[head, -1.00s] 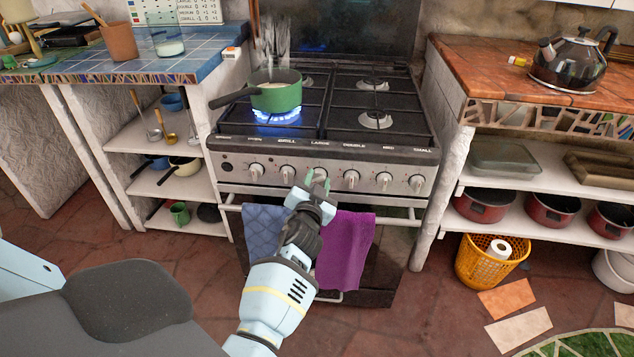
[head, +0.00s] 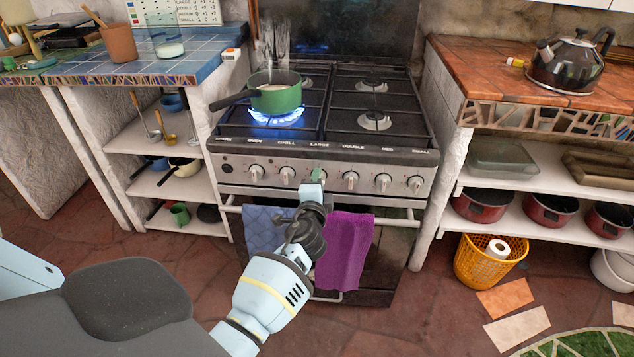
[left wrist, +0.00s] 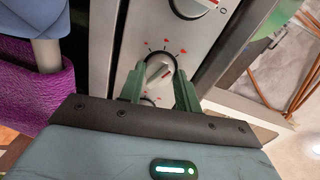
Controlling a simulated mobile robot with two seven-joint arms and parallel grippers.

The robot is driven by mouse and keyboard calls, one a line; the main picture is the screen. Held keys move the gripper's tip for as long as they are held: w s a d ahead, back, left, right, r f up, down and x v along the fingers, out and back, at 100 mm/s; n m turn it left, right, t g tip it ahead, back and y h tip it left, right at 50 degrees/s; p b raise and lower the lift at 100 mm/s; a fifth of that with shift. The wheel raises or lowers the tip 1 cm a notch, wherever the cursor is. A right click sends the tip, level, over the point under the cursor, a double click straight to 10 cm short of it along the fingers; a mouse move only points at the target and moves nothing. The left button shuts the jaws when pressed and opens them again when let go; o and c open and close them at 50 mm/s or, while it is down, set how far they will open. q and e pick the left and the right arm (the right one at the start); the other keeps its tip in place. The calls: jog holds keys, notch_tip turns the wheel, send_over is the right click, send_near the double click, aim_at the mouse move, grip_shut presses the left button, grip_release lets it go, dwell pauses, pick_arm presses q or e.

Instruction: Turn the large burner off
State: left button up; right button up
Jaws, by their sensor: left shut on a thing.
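The large burner (head: 276,117) at the front left of the stove burns with a blue flame. A green saucepan (head: 276,93) with a dark handle sits over it, and steam rises above the pan. The stove's front has a row of knobs, and the knob under the LARGE label is mostly hidden by my left gripper (head: 317,176). In the left wrist view, the green fingers of the gripper (left wrist: 158,82) are on either side of this knob (left wrist: 157,71), shut on it. My right gripper is not in view.
A blue checked towel (head: 265,228) and a purple towel (head: 345,250) hang from the oven rail just below the knobs. A tiled counter with a black kettle (head: 570,62) stands to the right. A yellow basket (head: 490,264) stands on the floor.

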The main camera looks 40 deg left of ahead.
pick_arm(q)
jog(key=shift+w+d+m+y+p, duration=0.2)
jog(key=shift+m+p, duration=0.75)
jog(key=shift+m, duration=2)
jog(key=shift+s+a+m+y+p, duration=0.1)
jog(key=shift+m+y+p, duration=0.55)
jog(key=shift+m, duration=2.3)
jog(key=shift+h, duration=0.25)
jog(key=o, duration=1)
jog(key=shift+g, duration=0.3)
jog(key=shift+p+v, duration=0.75)
jog(key=shift+v, duration=3.2)
jog(key=shift+f, duration=0.1)
